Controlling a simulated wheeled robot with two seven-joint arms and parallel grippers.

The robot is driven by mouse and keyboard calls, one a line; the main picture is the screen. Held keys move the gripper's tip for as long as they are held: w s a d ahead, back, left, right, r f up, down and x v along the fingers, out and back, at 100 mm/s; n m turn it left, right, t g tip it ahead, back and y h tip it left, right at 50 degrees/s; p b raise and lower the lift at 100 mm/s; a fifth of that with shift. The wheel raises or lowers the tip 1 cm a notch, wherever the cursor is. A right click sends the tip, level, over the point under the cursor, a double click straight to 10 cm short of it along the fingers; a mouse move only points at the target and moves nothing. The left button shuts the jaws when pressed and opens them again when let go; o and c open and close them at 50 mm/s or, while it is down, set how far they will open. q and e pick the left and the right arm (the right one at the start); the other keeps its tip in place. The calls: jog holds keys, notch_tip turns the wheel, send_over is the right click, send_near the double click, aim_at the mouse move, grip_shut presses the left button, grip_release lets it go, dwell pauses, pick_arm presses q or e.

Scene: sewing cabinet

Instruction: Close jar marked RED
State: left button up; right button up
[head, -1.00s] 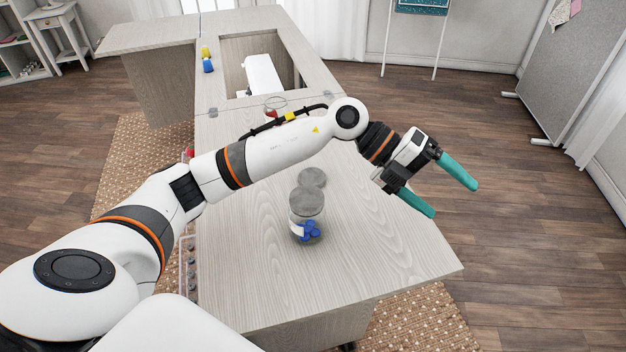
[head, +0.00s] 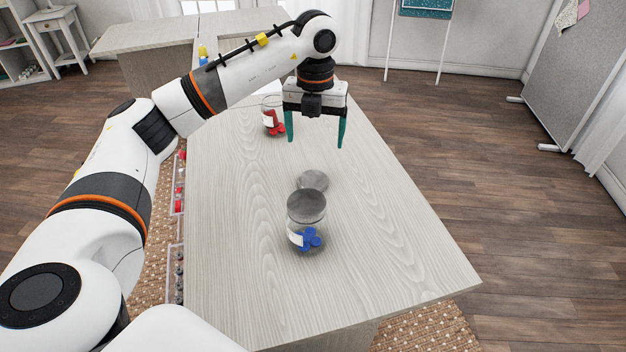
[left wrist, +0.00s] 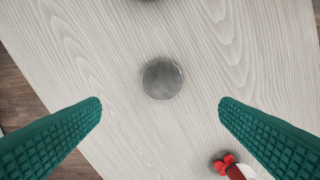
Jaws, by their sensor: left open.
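A clear jar with red items and a pale label (head: 272,122) stands at the far part of the table, left of my left gripper; its top looks open. It also shows at the lower right of the left wrist view (left wrist: 231,166), cut by the frame edge. A grey round lid (head: 313,181) lies on the table behind the blue jar; it shows in the left wrist view (left wrist: 162,78) between the fingers. My left gripper (head: 316,143) points down, open and empty, above the table. My right gripper is not in view.
A jar with blue items (head: 306,236) stands nearer, with a grey lid on top. Clear trays with small red (head: 179,190) and grey (head: 175,275) items run along the table's left edge. The table's right side is clear.

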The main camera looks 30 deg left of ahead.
pick_arm(q)
send_over(313, 178)
notch_tip(313, 178, down, 5)
jog(key=shift+w+r, duration=0.1)
jog(key=shift+d+f, duration=0.1)
jog(key=shift+f, duration=0.35)
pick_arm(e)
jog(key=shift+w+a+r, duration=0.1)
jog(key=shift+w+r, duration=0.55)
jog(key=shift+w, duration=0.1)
pick_arm(q)
notch_tip(313, 178, down, 4)
jog(key=shift+f+b, duration=0.1)
jog(key=shift+b, duration=0.3)
jog(key=shift+f, duration=0.5)
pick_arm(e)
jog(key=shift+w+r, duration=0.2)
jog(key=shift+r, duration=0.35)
pick_arm(q)
jog(key=shift+c, duration=0.3)
jog(key=c, duration=1)
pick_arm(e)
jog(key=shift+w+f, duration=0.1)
